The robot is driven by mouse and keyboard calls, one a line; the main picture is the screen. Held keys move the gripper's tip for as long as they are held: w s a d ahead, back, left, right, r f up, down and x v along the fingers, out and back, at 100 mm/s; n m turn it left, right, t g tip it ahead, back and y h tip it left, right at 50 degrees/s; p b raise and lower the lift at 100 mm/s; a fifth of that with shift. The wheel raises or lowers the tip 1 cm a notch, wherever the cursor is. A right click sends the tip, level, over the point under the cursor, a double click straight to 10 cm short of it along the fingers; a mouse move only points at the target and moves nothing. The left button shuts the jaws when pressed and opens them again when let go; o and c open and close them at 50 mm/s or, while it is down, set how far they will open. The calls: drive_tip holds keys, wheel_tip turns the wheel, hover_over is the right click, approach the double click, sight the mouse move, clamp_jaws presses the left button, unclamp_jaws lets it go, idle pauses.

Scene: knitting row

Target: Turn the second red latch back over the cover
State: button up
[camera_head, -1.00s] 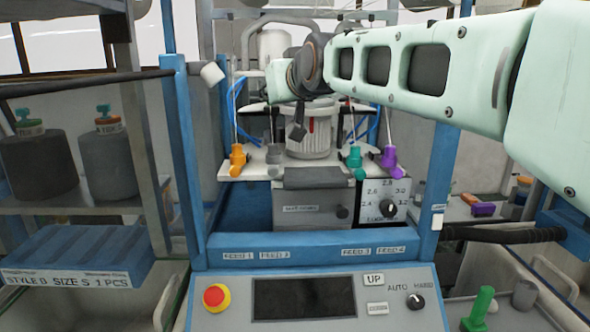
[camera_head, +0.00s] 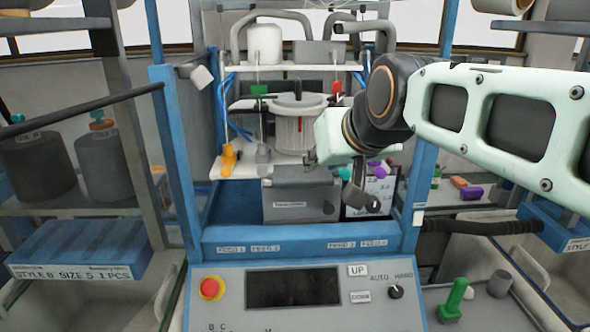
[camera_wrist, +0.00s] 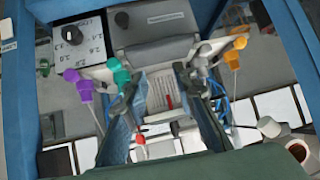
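In the head view a ribbed, pale, round drum (camera_head: 288,130) stands on the white plate in the middle of the machine. In the wrist view a red piece (camera_wrist: 140,142) lies beside the left finger, and a red strip (camera_wrist: 168,101) shows between the fingers. I cannot tell which one is the second latch. My gripper (camera_wrist: 161,72) has its two fingers apart with nothing held. In the head view its fingers are mostly hidden by my wrist.
An orange yarn guide (camera_head: 229,158) stands left of the drum, and purple ones (camera_head: 376,170) stand to the right, partly behind my wrist. A grey box (camera_head: 300,200) is below the plate. Blue posts (camera_head: 176,150) flank the opening. A control panel (camera_head: 290,288) is in front.

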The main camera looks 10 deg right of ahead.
drive_tip(key=s+d+f+g+p, duration=0.1)
drive_tip(key=s+d+f+p, duration=0.1)
drive_tip(key=s, duration=0.4)
drive_tip(key=shift+s+d+f+m, duration=0.2)
drive_tip(key=shift+s+f+m, duration=0.1)
drive_tip(key=shift+f, duration=0.2)
